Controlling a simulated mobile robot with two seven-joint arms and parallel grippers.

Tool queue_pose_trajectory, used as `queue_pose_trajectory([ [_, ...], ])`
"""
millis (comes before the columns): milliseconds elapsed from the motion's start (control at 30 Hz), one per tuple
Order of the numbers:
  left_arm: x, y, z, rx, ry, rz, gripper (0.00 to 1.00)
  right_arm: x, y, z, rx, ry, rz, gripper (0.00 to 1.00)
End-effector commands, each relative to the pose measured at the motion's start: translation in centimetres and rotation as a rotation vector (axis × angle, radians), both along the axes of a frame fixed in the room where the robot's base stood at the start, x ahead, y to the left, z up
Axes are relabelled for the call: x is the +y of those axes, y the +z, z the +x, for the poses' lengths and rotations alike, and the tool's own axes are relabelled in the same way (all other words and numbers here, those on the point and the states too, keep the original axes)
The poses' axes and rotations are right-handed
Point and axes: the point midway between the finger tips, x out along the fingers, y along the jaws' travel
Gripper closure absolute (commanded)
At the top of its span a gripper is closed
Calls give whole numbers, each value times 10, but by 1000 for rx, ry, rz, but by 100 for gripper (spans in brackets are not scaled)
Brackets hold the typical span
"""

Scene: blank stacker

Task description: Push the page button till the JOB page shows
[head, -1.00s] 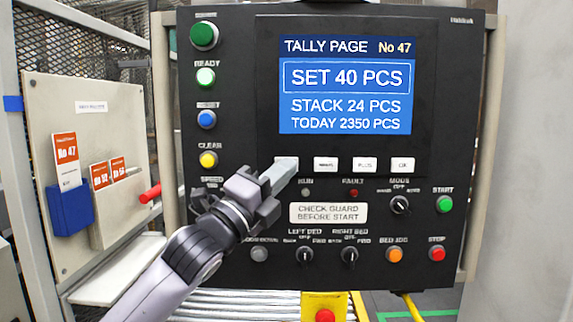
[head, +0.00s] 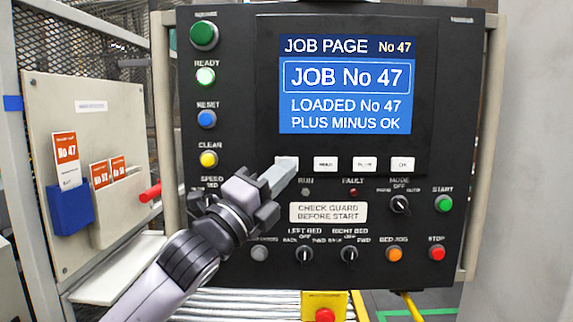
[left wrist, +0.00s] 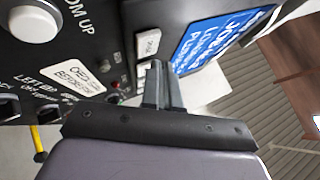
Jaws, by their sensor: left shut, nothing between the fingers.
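The screen (head: 345,85) on the black control panel reads JOB PAGE, No 47, with JOB No 47, LOADED No 47 and PLUS MINUS OK below. The white page button (head: 288,160) is the leftmost of the row of white buttons under the screen, and my gripper partly covers it. My left gripper (head: 279,178) is shut and empty, its fingertips at the lower edge of that button. I cannot tell whether they touch it. The left wrist view also shows the shut fingers (left wrist: 161,88) close to the panel, with the tilted screen (left wrist: 215,40) beyond. My right gripper is not in view.
White MINUS (head: 325,164), PLUS (head: 364,164) and OK (head: 403,164) buttons stand right of the page button. Coloured buttons and selector knobs surround them. A board with orange No 47 card (head: 66,147) in a blue holder stands at left.

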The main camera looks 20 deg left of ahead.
Motion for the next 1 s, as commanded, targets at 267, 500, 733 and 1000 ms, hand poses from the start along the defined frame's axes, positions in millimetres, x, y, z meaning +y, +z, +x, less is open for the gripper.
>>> queue_pose_trajectory([
  [267, -1, 0, -4, 0, -1, 0, 100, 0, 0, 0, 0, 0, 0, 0],
  [500, -8, 0, -26, -1, -1, 0, 100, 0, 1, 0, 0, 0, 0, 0],
  [733, -13, 0, -45, -1, -1, 1, 100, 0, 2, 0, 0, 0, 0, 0],
  [1000, -14, 0, -48, 0, 0, 0, 100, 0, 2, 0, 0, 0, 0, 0],
])
